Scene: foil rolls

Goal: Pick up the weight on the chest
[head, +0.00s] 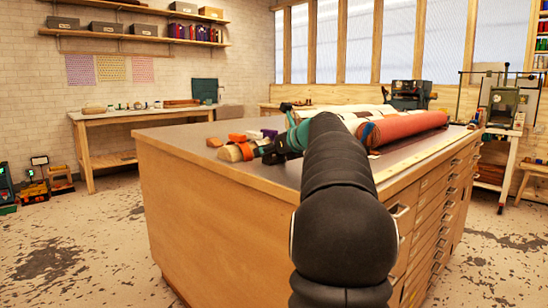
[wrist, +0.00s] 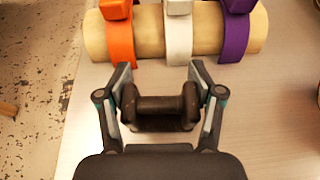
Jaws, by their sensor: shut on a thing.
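The weight (wrist: 160,107) is a dark brown dumbbell shape with two thick ends and a thinner bar, lying crosswise in the wrist view. My gripper (wrist: 160,98) has one finger at each end of it and is shut on it. Whether the weight touches the top or hangs just above it, I cannot tell. The chest (head: 215,210) is a large wooden drawer cabinet with a grey top, which also shows in the wrist view (wrist: 272,115). In the head view my gripper is partly hidden behind my arm over the chest's left part, and I cannot make out the weight there.
A pale roll (wrist: 150,35) with orange (wrist: 118,40), white (wrist: 178,40) and purple (wrist: 236,40) bands lies just beyond my gripper. A red roll (head: 412,126) lies further right on the chest. A workbench (head: 130,113) stands at the back left.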

